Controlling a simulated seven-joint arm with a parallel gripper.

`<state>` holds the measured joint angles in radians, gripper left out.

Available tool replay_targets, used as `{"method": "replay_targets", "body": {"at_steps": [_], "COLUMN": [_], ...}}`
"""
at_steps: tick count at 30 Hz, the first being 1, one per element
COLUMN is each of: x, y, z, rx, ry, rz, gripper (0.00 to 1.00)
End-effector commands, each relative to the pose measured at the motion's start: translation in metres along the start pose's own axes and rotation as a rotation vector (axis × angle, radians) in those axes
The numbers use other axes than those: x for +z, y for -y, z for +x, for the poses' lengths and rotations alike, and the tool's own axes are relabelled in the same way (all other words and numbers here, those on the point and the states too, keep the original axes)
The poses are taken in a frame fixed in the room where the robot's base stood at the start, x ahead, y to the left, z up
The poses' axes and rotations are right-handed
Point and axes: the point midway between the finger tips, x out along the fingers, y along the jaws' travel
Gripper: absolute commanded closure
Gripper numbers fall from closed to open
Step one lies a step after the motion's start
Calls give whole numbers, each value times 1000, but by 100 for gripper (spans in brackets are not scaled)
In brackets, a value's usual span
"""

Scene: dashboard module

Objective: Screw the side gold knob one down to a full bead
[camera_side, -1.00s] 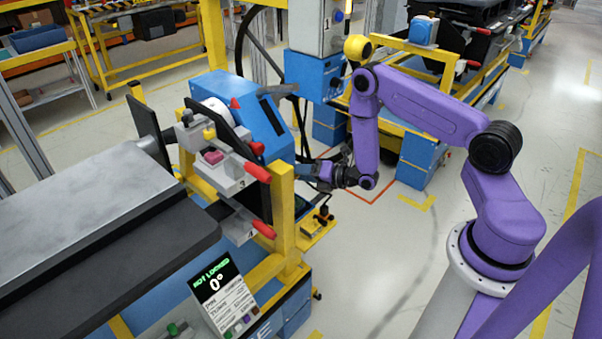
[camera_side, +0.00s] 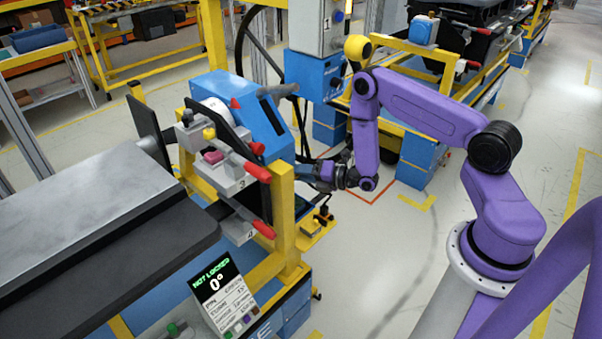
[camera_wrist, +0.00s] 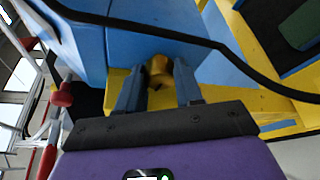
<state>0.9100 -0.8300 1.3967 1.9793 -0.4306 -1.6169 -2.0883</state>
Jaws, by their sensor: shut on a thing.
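The gold knob (camera_wrist: 158,69) sits on the side of the blue housing in the wrist view, between my two blue fingers. My gripper (camera_wrist: 160,82) is shut on it, with one finger on each side. In the side view, my gripper (camera_side: 314,172) reaches from the right to the side of the blue and yellow station (camera_side: 285,215). The knob is hidden there. The display (camera_side: 217,290) reads "NOT LOCKED" and 0°. I cannot make out a bead.
Red-handled clamps (camera_side: 257,172) stand left of my gripper. A black cable (camera_wrist: 215,45) crosses the wrist view close above the knob. A yellow frame (camera_side: 285,205) stands beside my gripper. Open floor (camera_side: 380,270) lies below my arm.

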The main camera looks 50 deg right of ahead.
Motion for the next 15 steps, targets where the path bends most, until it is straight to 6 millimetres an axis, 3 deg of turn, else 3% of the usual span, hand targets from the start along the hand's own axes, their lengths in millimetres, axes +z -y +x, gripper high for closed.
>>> {"method": "replay_targets", "body": {"at_steps": [15], "x": [-2], "y": [5], "z": [0], "rx": [179], "ry": [-1], "rz": [438], "gripper": [95]}}
